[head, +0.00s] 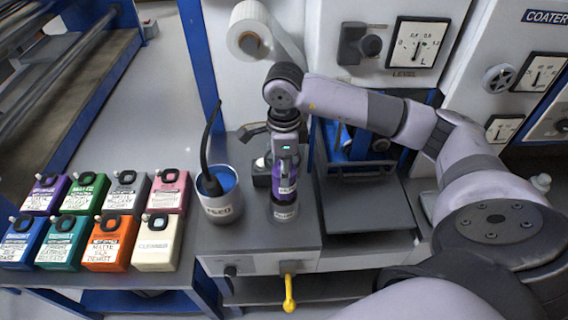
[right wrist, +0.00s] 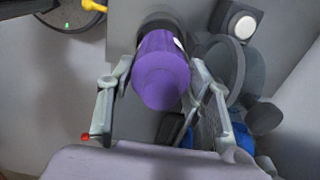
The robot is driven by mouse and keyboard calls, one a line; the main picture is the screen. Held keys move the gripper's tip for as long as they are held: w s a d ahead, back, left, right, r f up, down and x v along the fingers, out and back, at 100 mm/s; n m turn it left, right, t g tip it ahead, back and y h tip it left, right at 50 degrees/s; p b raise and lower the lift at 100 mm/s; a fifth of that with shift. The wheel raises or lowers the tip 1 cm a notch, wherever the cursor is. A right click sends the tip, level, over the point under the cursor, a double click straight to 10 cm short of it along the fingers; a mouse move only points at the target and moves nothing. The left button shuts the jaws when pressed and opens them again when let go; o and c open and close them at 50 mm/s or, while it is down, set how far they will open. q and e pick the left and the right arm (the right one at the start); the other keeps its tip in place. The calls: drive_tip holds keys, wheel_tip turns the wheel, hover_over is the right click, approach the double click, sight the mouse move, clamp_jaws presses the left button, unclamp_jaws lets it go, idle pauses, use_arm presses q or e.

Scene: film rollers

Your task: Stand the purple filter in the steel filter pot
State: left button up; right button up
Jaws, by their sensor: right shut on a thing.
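The purple filter (head: 288,184) is upright in my right gripper (head: 285,163), which is shut on it. In the right wrist view the filter (right wrist: 161,80) sits between the two fingers, its wide end towards the camera. A grey cylinder with a white label (head: 285,211), which looks like the steel filter pot, stands on the bench directly below. The filter lines up with it, but I cannot tell how far its lower end is inside. My left gripper is not in view.
A pot with a blue inside (head: 217,205) and a black hose stands close on the left. Several coloured labelled canisters (head: 114,240) stand further left. A dark tray (head: 366,205) lies to the right. A yellow handle (head: 289,290) sticks out at the bench front.

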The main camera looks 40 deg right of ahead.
sight(284, 193)
drive_tip(key=shift+f+b, duration=3.4)
drive_tip(key=shift+f, duration=0.65)
drive_tip(key=shift+s+a+f+b, duration=0.1)
drive_tip(key=shift+s+f+b, duration=0.15)
drive_tip(key=shift+f+b, duration=0.25)
drive_tip(key=o, duration=0.9)
drive_tip(key=shift+o, duration=1.3)
drive_tip(key=shift+w+f, duration=0.1)
drive_tip(key=shift+w, duration=0.1)
drive_tip(key=shift+r, duration=0.2)
